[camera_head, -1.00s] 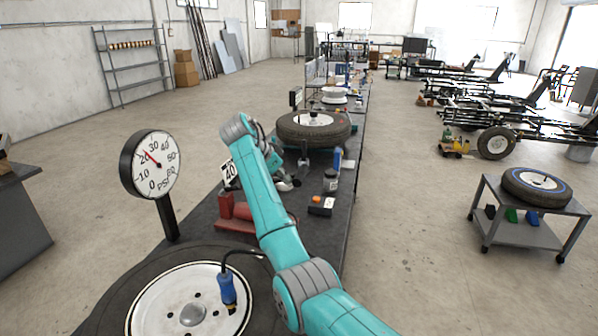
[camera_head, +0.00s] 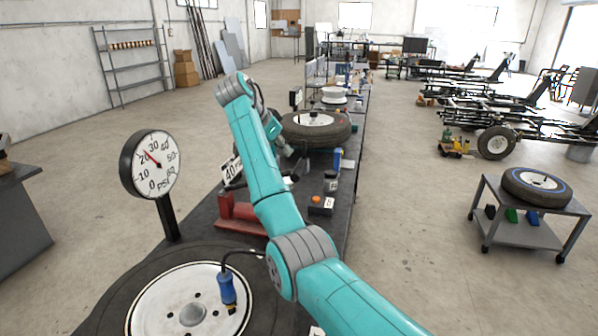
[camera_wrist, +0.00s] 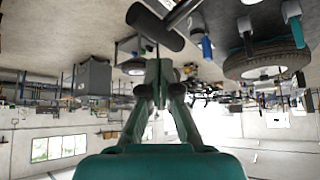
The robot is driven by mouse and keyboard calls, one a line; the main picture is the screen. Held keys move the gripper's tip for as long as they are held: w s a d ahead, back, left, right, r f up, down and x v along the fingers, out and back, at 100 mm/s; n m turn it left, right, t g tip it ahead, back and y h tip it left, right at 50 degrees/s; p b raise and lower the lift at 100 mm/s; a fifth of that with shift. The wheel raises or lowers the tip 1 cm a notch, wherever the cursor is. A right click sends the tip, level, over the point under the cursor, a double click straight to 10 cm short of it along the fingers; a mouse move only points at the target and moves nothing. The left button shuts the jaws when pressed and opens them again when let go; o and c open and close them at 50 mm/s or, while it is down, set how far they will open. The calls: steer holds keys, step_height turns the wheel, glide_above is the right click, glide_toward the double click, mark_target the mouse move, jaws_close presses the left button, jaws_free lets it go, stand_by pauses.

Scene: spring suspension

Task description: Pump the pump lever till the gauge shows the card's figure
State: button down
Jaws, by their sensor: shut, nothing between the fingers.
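The round gauge (camera_head: 157,164) stands at left on a dark post, its red needle between 20 and 30. The white card (camera_head: 232,171) beside my arm reads 40 and is partly covered. The red pump (camera_head: 238,212) lies on the bench, partly behind my arm. A dark cylindrical grip on a metal rod, apparently the pump lever (camera_wrist: 155,27), crosses the wrist view just beyond my fingertips; contact cannot be told. My gripper (camera_wrist: 158,65) is shut and empty.
A wheel (camera_head: 190,305) with a blue hose fitting (camera_head: 227,288) lies in front. A tyre (camera_head: 315,128) lies further along the bench.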

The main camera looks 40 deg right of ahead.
steer(key=shift+r, duration=0.2)
steer(key=w+a+r+n+t+h, duration=0.1)
steer(key=a+r+n+h, duration=0.2)
steer(key=a+n, duration=0.3)
steer(key=shift+w+a+r+n, duration=0.15)
steer(key=shift+a+r+n, duration=0.2)
steer(key=shift+n, duration=1.75)
